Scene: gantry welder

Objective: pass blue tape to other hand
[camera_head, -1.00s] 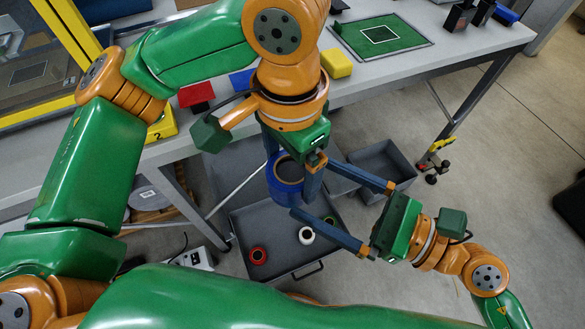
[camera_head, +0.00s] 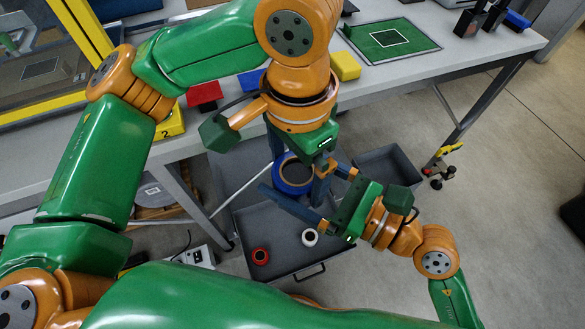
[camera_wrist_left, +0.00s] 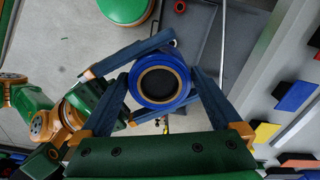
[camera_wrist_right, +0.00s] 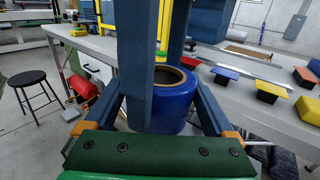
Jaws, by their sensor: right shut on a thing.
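The blue tape (camera_head: 292,182), a thick roll with a tan core, is up between both grippers, above the grey tray. My left gripper (camera_head: 298,168) comes from above with its fingers spread on either side of the roll; in the left wrist view the blue tape (camera_wrist_left: 160,101) sits between them. My right gripper (camera_head: 296,176) reaches in from the right and is shut on the roll across its sides. In the right wrist view the blue tape (camera_wrist_right: 172,115) lies between its fingers, partly hidden by a left finger in front.
A grey tray (camera_head: 250,225) below holds a red roll (camera_head: 260,256) and a white roll (camera_head: 310,237). A grey bin (camera_head: 388,165) stands at the right. The workbench (camera_head: 400,75) behind bears yellow, red and blue blocks and a green mat (camera_head: 385,45).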

